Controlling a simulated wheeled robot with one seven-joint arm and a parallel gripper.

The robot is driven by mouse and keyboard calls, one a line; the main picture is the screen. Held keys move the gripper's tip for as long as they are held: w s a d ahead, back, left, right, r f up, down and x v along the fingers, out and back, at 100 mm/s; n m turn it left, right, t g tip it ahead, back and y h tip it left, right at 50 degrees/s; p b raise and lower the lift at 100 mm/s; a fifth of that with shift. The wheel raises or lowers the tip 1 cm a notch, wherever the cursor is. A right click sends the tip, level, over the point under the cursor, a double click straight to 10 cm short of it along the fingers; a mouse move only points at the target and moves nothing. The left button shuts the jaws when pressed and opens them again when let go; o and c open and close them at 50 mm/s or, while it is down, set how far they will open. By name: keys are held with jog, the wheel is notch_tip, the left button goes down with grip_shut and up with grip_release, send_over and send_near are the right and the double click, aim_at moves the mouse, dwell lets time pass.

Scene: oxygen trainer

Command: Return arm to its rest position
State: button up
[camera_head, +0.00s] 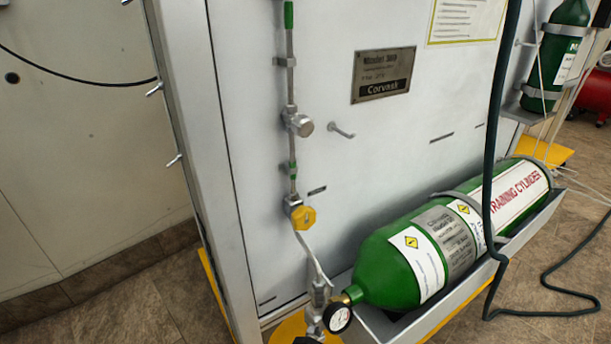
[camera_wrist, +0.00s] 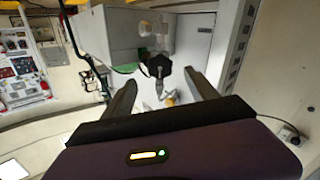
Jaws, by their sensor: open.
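My gripper (camera_wrist: 160,80) shows in the wrist view, with its two dark fingers apart. A dark rounded fitting (camera_wrist: 158,66) shows in the gap beyond the fingers; I cannot tell its distance or whether anything touches it. No held object is visible. My gripper and arm are not clearly seen in the head view. There, the green training cylinder (camera_head: 391,268) lies in a grey cradle (camera_head: 470,282) with a pressure gauge (camera_head: 337,318) at its lower left end. A yellow knob (camera_head: 302,217) and a silver knob (camera_head: 301,125) sit on the vertical pipe.
The white panel (camera_head: 370,150) stands close behind the pipe. A dark hose (camera_head: 489,190) hangs past the cylinder and runs over the floor. Another green cylinder (camera_head: 563,45) stands at upper right. A rack (camera_wrist: 22,72) is at left in the wrist view. Tiled floor at lower left is clear.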

jog(key=a+f+n+g+y, duration=0.3)
jog(key=a+f+n+y, duration=0.4)
jog(key=y, duration=0.3)
jog(key=s+d+r+m+h, duration=0.2)
jog(key=s+d, duration=0.3)
jog(key=d, duration=0.5)
jog(key=s+d+r+m+h+p, duration=0.1)
jog(key=s+d+m+h, duration=0.15)
jog(key=s+d, duration=0.55)
jog(key=s+d+r+m+h, duration=0.1)
jog(key=s+d+r+m, duration=0.15)
jog(key=d, duration=0.95)
notch_tip(320, 180, up, 38)
jog(key=p, duration=3.8)
jog(key=shift+f, duration=0.25)
